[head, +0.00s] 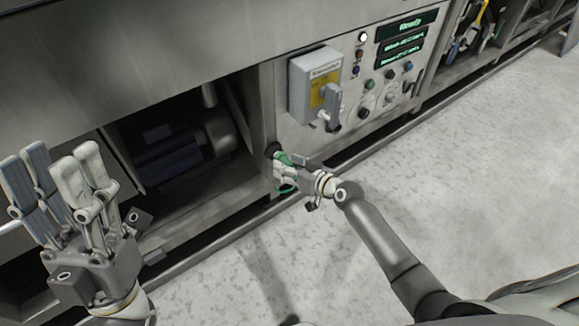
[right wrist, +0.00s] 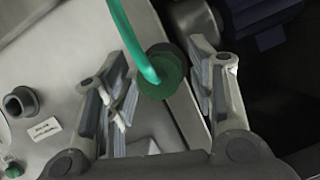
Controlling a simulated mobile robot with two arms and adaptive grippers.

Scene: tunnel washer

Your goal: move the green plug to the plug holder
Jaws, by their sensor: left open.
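The green plug (head: 282,157) sits at a dark round socket (head: 273,149) on the steel front of the machine. In the right wrist view the plug (right wrist: 163,76) is a round green disc with a green cable running up from it. My right gripper (head: 284,168) is at the plug; in the wrist view its fingers stand apart on either side of it, with no clear contact visible. My left gripper (head: 54,165) is open and empty at the left, fingers pointing up. A dark round fitting (right wrist: 20,101) shows at the wrist view's left; I cannot tell whether it is the plug holder.
A grey switch box (head: 314,82) with a yellow label juts from the front above the plug. A control panel (head: 397,60) with green displays is to its right. An open bay with a dark motor (head: 185,145) lies left. The speckled floor (head: 440,170) is clear.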

